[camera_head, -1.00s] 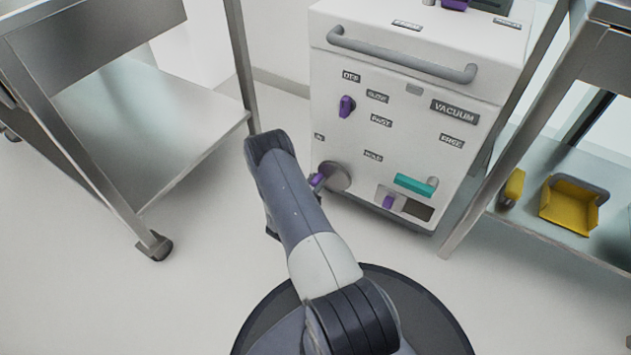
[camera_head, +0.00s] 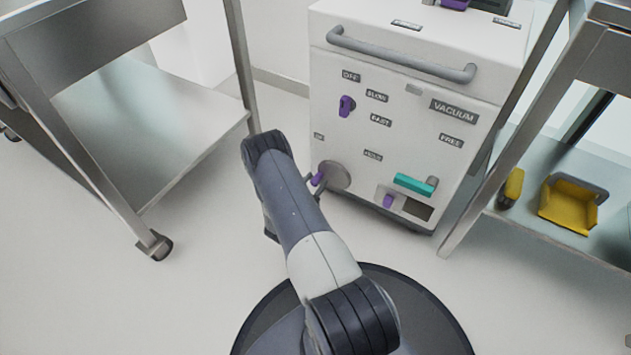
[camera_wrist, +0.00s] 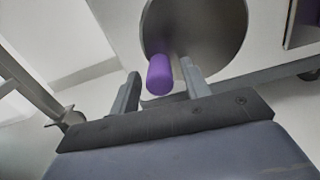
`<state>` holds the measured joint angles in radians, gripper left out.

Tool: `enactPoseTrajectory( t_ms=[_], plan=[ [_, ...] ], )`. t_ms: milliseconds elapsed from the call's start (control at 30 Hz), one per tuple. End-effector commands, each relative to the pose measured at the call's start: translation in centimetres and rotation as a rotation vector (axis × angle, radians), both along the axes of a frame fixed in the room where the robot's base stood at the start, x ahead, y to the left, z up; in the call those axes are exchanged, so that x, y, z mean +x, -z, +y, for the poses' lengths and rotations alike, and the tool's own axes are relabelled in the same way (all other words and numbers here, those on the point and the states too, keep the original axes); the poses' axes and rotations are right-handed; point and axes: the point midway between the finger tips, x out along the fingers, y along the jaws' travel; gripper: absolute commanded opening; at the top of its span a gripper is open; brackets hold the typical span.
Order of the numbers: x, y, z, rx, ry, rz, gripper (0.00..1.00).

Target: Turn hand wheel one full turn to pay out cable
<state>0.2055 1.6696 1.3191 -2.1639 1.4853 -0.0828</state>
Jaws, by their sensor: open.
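The hand wheel (camera_head: 337,177) is a round grey disc low on the left of the white machine's front. Its purple handle (camera_head: 317,179) sticks out toward me at the disc's left. In the wrist view the disc (camera_wrist: 205,30) fills the top middle, and the purple handle (camera_wrist: 160,76) stands out from its lower left edge. My gripper (camera_wrist: 160,72) is open, with one finger on each side of the handle and a visible gap at both sides. In the head view my forearm hides most of the gripper. No cable is seen.
The white machine (camera_head: 400,115) has a grey bar handle (camera_head: 400,57), a purple knob (camera_head: 346,105), a teal lever (camera_head: 414,184) and a small purple piece (camera_head: 388,201). Steel carts stand left (camera_head: 190,140) and right (camera_head: 460,200). The right one holds a yellow bin (camera_head: 568,205).

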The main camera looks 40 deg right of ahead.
Motion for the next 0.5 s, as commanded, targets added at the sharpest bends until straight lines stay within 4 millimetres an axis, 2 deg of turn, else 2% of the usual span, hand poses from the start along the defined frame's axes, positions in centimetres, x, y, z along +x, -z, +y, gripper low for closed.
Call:
enactPoseTrajectory(
  t_ms=[300, 500],
  plan=[
    [-2.2, -0.3, 5.7, 0.001, -0.006, 0.004, 0.45],
    [-3.4, -0.1, 8.2, 0.001, -0.002, 0.003, 0.45]
  ],
)
